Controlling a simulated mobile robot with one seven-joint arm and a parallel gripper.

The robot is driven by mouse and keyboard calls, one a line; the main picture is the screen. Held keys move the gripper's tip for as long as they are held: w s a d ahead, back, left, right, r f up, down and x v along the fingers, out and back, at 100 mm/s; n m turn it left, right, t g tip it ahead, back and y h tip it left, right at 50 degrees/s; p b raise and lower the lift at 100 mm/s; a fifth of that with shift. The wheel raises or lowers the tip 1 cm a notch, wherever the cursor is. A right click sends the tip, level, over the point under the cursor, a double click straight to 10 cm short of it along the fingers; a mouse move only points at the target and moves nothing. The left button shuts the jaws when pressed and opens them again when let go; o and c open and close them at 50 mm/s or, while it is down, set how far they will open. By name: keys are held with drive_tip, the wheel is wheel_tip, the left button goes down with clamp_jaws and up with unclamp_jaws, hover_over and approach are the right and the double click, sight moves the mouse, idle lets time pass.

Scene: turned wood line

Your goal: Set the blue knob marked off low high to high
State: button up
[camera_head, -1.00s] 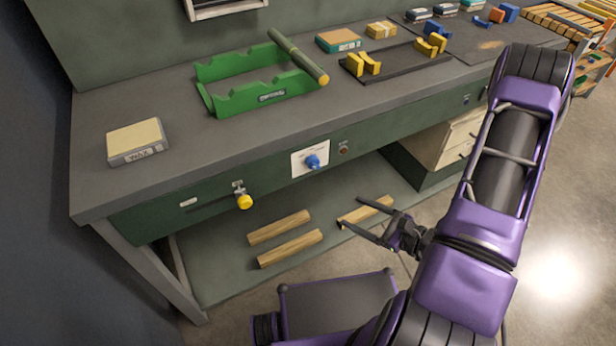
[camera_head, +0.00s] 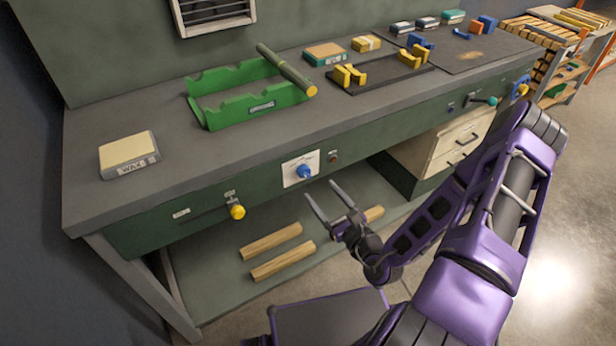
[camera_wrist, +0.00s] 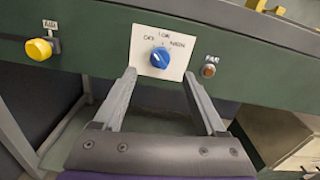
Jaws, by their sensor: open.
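The blue knob (camera_head: 304,172) sits on a white plate (camera_head: 290,177) on the green front panel of the bench. In the wrist view the knob (camera_wrist: 160,57) has OFF at its upper left, LOW above and HIGH at its upper right. I cannot clearly tell which mark its pointer faces. My gripper (camera_head: 319,190) is open and empty, in front of and a little below the knob in the head view. In the wrist view the fingers of my gripper (camera_wrist: 159,73) lie either side below the knob, with no contact visible.
A yellow knob (camera_head: 237,211) sticks out left of the plate, and a small round button (camera_wrist: 208,71) is to its right. Wood pieces (camera_head: 272,242) lie on the lower shelf. A green rack (camera_head: 215,120) and a wax box (camera_head: 130,155) stand on the bench top.

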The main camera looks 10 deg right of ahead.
sight(307, 176)
drive_tip(key=x, duration=0.7)
drive_tip(key=shift+w+a, duration=0.1)
drive_tip(key=shift+w, duration=0.2)
clamp_jaws()
